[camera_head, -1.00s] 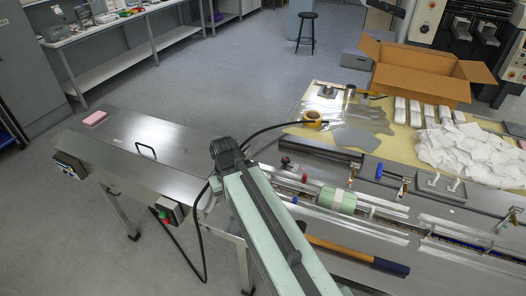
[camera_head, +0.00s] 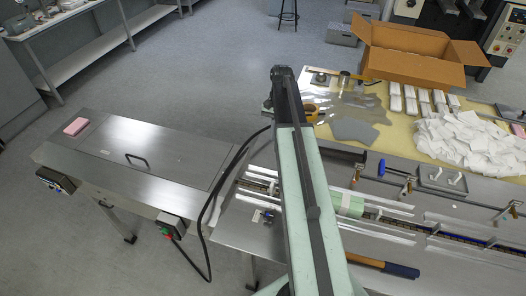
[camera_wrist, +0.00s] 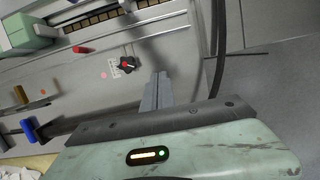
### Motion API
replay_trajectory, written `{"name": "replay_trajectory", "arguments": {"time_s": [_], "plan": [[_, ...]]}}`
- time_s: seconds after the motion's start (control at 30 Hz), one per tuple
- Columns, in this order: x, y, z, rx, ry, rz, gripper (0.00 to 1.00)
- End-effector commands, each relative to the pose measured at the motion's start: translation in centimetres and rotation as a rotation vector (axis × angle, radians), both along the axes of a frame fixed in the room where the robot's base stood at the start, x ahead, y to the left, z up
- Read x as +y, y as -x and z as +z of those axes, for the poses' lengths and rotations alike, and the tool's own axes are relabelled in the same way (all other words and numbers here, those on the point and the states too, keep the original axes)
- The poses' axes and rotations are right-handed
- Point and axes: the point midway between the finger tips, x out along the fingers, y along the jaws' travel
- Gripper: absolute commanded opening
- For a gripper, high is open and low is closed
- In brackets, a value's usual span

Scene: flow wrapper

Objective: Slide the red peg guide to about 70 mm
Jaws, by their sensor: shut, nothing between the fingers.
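The small red peg (camera_wrist: 80,49) shows in the wrist view, at the upper left on the metal machine top near the chain track. My gripper (camera_wrist: 161,76) is shut and empty, pointing up the picture over the metal top, right of the red peg and apart from it. A black knob with a red mark (camera_wrist: 127,64) sits between them, beside a small printed label. In the head view my arm covers the middle of the machine; I cannot make out the red peg or my fingertips there.
A blue knob (camera_wrist: 30,129) on a dark rod is at lower left in the wrist view. A green block (camera_wrist: 28,27) sits on the chain track. A black cable (camera_wrist: 219,50) hangs at right.

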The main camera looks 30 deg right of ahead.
Motion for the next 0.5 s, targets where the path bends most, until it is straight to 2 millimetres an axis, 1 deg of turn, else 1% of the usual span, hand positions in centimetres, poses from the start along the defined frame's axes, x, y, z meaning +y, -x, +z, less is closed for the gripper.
{"name": "replay_trajectory", "arguments": {"time_s": [0.17,0.27,0.5], "plan": [[0.8,0.0,-1.8,-0.001,0.000,0.011,0.00],[1.3,0.1,-3.4,-0.001,0.000,0.014,0.00],[2.5,0.8,-8.4,-0.002,0.001,0.020,0.00]]}}
